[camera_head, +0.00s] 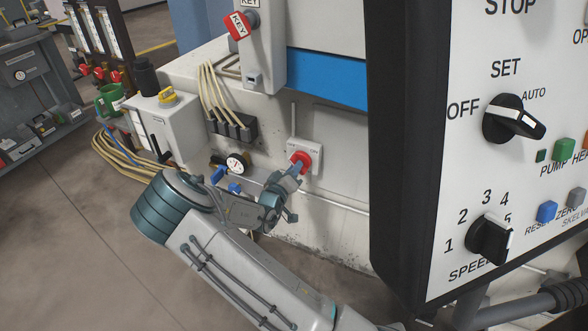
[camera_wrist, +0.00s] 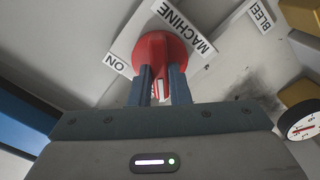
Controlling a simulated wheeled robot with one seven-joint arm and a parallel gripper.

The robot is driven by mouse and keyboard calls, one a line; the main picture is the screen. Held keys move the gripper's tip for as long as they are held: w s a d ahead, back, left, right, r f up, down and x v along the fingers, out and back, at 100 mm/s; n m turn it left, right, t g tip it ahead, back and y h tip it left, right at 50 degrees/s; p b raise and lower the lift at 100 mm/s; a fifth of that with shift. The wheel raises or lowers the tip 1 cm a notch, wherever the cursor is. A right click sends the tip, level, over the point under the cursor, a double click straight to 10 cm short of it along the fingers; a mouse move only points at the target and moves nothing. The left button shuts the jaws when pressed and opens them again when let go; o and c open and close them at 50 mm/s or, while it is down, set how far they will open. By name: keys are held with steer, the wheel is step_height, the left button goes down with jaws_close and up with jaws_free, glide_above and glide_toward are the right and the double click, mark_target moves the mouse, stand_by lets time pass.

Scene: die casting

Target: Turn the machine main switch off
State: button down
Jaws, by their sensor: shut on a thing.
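The machine main switch (camera_head: 301,158) is a red rotary knob on a pale plate low on the white machine wall. In the wrist view the red knob (camera_wrist: 158,48) sits between a MACHINE label (camera_wrist: 184,25) and an ON label (camera_wrist: 116,64). My gripper (camera_head: 295,168) reaches it from the lower left. In the wrist view both fingers of my gripper (camera_wrist: 160,84) are shut on the knob's handle, one on each side, with a white mark on the handle between them. No OFF label is readable beside the knob in the wrist view.
A pressure gauge (camera_head: 236,163) and blue valve handles (camera_head: 217,175) are left of the switch, close to my arm. A red KEY switch (camera_head: 238,26) is above. The large control panel (camera_head: 490,130) fills the right side.

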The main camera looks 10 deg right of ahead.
steer(key=c, duration=1.4)
jaws_free()
steer(key=shift+o, duration=0.2)
steer(key=v, duration=1.4)
steer(key=shift+p, duration=0.45)
